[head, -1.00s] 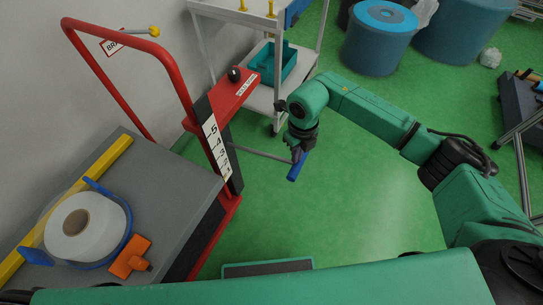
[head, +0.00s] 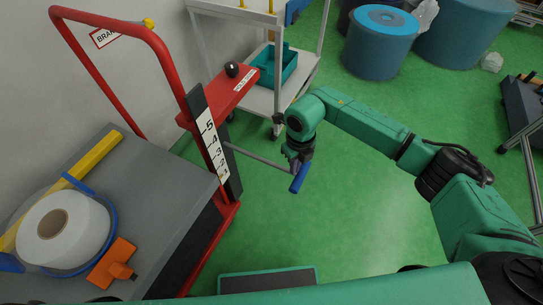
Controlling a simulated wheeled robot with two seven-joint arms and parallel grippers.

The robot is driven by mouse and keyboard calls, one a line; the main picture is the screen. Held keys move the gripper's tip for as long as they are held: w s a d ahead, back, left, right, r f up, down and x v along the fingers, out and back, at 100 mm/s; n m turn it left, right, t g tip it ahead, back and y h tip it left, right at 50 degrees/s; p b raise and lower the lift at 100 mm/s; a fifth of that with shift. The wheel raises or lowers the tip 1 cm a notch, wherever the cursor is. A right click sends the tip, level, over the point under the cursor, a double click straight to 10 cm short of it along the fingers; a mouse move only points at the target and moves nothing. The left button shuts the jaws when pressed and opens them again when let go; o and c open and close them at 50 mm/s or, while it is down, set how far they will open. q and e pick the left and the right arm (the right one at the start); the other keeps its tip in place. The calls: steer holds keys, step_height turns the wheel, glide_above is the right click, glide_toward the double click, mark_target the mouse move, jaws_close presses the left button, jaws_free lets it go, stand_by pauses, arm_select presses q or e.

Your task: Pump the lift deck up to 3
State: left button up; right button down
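The lift deck (head: 165,190) is a grey platform at the left, beside a numbered scale (head: 213,143) on a dark post. The figures 5, 4, 3 and 2 read from the top down; no pointer is clear. A thin grey pump lever (head: 258,158) runs right from the post to a blue grip (head: 299,180), sloping downward. My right gripper (head: 296,167) is at the lever's end, its fingers around the blue grip and apparently shut on it; the fingertips are partly hidden. My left gripper is not in view.
On the deck lie a white roll (head: 65,228), an orange block (head: 112,264) and a yellow bar (head: 95,157). A red handle frame (head: 135,28) and a black knob (head: 232,69) stand behind. A white cart (head: 284,105) with a teal bin is beyond. Green floor is clear at centre.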

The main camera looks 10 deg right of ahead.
steer(key=shift+f+b, duration=0.95)
steer(key=shift+f, duration=0.45)
steer(key=shift+a+f, duration=0.1)
steer(key=shift+f, duration=0.2)
steer(key=shift+f+b, duration=0.8)
steer(key=shift+b, duration=0.1)
steer(key=shift+f, duration=0.3)
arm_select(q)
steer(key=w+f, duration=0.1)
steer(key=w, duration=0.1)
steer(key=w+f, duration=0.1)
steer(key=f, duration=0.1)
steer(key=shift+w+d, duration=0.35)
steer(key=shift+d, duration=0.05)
